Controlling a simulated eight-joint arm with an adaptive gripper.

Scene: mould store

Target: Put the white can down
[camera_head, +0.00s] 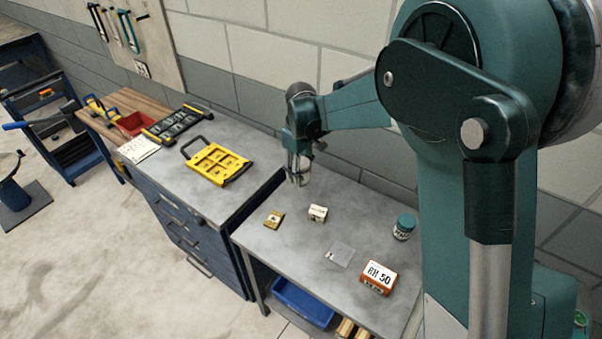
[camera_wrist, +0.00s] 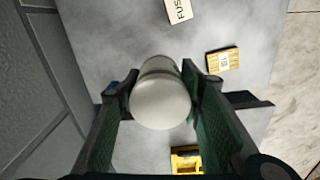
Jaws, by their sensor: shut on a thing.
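The white can (camera_wrist: 160,100) is between the two fingers of my gripper (camera_wrist: 162,82) in the wrist view, its round pale end toward the camera. My gripper (camera_head: 299,178) is shut on it. In the head view the gripper points down above the back left part of the grey table (camera_head: 300,245), and the can is small and largely hidden by the fingers. The can appears to be held above the table; the exact gap cannot be told.
On the table are a small white box (camera_head: 318,213), a small yellow box (camera_head: 274,218), a clear flat square (camera_head: 341,254), an orange-and-white box (camera_head: 378,278) and a teal-lidded jar (camera_head: 404,227). A wall stands behind. Bare tabletop lies between items.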

